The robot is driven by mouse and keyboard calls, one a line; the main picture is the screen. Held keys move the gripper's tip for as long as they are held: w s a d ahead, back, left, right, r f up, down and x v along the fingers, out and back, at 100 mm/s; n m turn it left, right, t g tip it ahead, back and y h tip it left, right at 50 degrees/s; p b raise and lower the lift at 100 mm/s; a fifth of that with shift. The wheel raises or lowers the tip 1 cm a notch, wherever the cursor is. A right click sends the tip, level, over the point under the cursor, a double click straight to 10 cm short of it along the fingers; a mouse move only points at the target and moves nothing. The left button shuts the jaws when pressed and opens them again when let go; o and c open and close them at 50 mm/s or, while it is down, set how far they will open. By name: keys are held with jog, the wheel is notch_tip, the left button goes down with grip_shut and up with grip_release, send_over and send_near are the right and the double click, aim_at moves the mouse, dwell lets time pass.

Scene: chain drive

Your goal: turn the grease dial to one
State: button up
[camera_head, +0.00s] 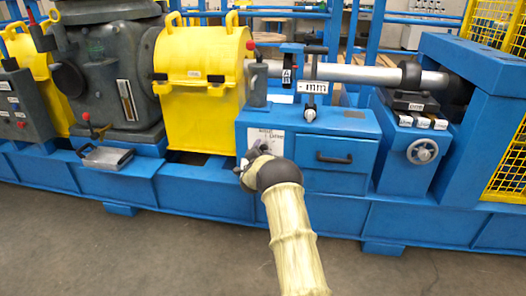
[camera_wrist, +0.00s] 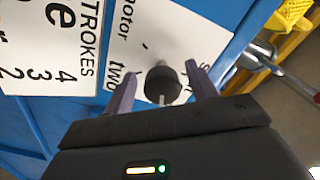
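The grease dial (camera_wrist: 163,84) is a small dark round knob on a white plate in the wrist view. A pale pointer line on it runs toward the bottom of the picture. The plate (camera_wrist: 135,58) carries printed words around the dial; "motor" and "two" are readable, others are cut off or covered. My gripper (camera_wrist: 161,68) is open, one finger on each side of the dial, with a visible gap at both sides. In the head view my gripper (camera_head: 249,168) is at the white plate (camera_head: 264,138) on the blue cabinet front, and the dial is hidden there.
A second white label (camera_wrist: 55,45) reads "STROKES" with numbers. To the right of the plate is a drawer with a dark handle (camera_head: 333,158). A yellow guard (camera_head: 203,75) stands left, and a handwheel (camera_head: 422,151) is further right. The floor in front is clear.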

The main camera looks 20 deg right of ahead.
jog(key=shift+r, duration=0.15)
jog(key=shift+s+a, duration=0.15)
jog(key=shift+s, duration=0.2)
jog(key=p+v, duration=0.5)
jog(key=v, duration=1.1)
jog(key=shift+s+a, duration=0.25)
